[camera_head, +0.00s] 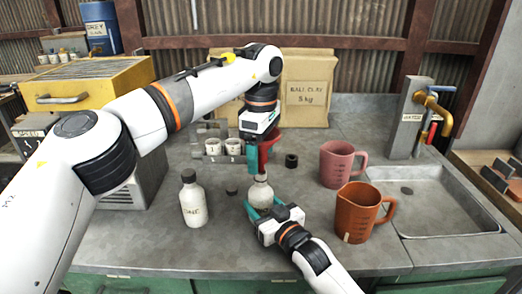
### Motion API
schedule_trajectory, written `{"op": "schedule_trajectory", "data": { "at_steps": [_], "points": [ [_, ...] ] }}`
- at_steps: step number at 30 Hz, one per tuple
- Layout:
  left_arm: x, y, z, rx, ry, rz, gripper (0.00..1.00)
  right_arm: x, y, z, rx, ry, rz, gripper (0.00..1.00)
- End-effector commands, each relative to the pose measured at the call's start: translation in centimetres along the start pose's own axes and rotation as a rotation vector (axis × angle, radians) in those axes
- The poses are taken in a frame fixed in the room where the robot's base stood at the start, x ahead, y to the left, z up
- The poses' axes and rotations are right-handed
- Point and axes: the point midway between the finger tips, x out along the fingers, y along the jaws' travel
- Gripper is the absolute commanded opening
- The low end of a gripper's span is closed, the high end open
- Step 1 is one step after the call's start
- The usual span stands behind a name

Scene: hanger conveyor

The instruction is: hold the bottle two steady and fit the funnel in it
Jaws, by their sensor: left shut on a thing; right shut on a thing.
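A small pale bottle (261,193), likely bottle two, stands upright on the grey worktop; its label is hidden. My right gripper (262,208) is shut around its body from the front. My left gripper (254,158) points down above the bottle and is shut on the red funnel (270,142). The fingers hide part of the funnel. The funnel's lower end is close above the bottle's mouth; I cannot tell whether they touch. A second pale bottle (193,204) with a dark cap stands apart to the left, with a label that seems to read ONE.
A pink jug (338,163) and an orange jug (356,213) stand to the right, before the sink (440,205). A dark ring (291,161) and a small dark cap (231,191) lie near the bottle. Small numbered cups (213,147) and a clay box (307,88) stand behind.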

Motion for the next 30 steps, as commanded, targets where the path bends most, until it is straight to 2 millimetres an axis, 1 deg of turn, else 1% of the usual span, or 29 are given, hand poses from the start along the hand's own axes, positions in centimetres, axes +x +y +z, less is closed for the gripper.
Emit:
{"op": "schedule_trajectory", "data": {
  "at_steps": [30],
  "points": [
    [1.5, 0.0, 0.0, 0.000, 0.000, 0.000, 0.57, 0.0, 0.0, 0.0, 0.000, 0.001, 0.000, 0.32]
  ]
}}
